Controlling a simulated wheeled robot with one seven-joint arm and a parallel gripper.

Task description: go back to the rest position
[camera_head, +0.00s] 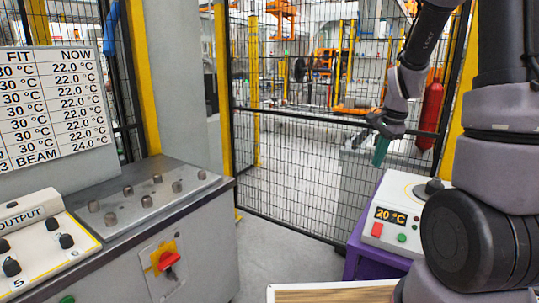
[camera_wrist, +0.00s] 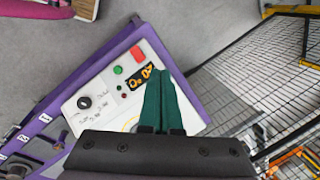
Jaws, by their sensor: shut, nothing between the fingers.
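My gripper (camera_head: 381,150) hangs at the right of the head view, in front of the mesh fence and above the white control box. Its green fingers are closed together and hold nothing. In the wrist view the shut fingers (camera_wrist: 162,100) point up over the edge of the control box. My arm fills the right side of the head view and hides part of the fence and the purple stand.
The white control box (camera_head: 398,207) shows "20 °C" on a purple stand (camera_head: 372,262). A grey cabinet (camera_head: 200,250) with several knobs and a red switch (camera_head: 168,260) stands left. A mesh fence (camera_head: 300,190) closes the back. Grey floor (camera_head: 275,262) lies between.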

